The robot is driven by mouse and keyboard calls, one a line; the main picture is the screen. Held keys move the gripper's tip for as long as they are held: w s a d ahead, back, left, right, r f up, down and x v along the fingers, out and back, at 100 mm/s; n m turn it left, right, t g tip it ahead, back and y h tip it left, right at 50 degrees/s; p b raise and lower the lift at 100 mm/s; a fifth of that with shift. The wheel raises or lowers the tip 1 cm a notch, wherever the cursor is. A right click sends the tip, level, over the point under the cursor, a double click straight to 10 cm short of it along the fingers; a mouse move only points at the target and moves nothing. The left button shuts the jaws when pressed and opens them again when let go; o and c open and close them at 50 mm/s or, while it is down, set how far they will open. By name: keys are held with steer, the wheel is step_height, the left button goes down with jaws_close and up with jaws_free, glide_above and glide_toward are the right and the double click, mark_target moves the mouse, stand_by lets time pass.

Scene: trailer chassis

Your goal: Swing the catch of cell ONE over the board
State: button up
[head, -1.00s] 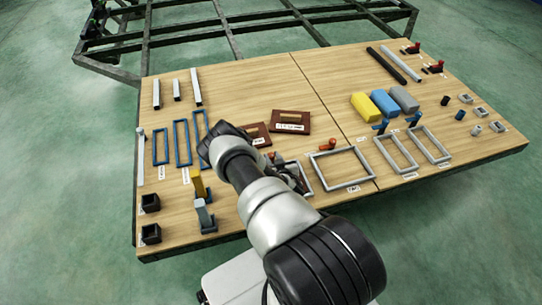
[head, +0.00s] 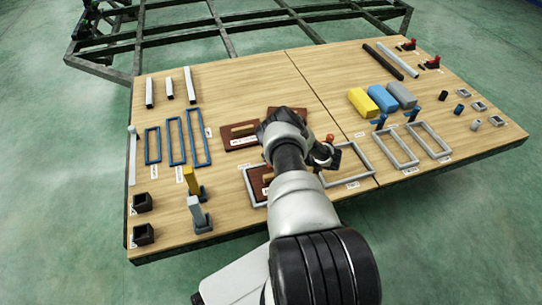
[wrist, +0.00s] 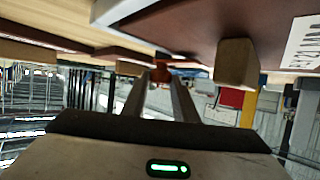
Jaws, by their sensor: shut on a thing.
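A dark brown board (head: 257,182) with a wooden handle lies in a grey frame (head: 248,186) near the table's front middle. It seems to be cell ONE, but I cannot read its tag. In the wrist view the board (wrist: 190,35) fills the upper right, with its handle block (wrist: 238,62) and a white label. An orange-red catch (wrist: 161,73) is between the tips of my gripper (wrist: 160,82), which is shut on it. I cannot tell whether the catch lies over the board.
More brown boards lie behind, one at left (head: 232,146). Yellow (head: 193,180) and grey (head: 197,212) upright pieces stand at left. Yellow, blue and grey blocks lie at right.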

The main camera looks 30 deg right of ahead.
steer(key=shift+w+r+n+y, duration=0.1)
steer(key=shift+w+n+y, duration=0.05)
steer(key=shift+n+y, duration=0.25)
steer(key=o, duration=1)
steer(key=shift+d, duration=0.1)
steer(key=p+v, duration=0.3)
steer(key=v, duration=1.4)
steer(key=shift+r+p, duration=0.15)
steer(key=shift+p, duration=0.2)
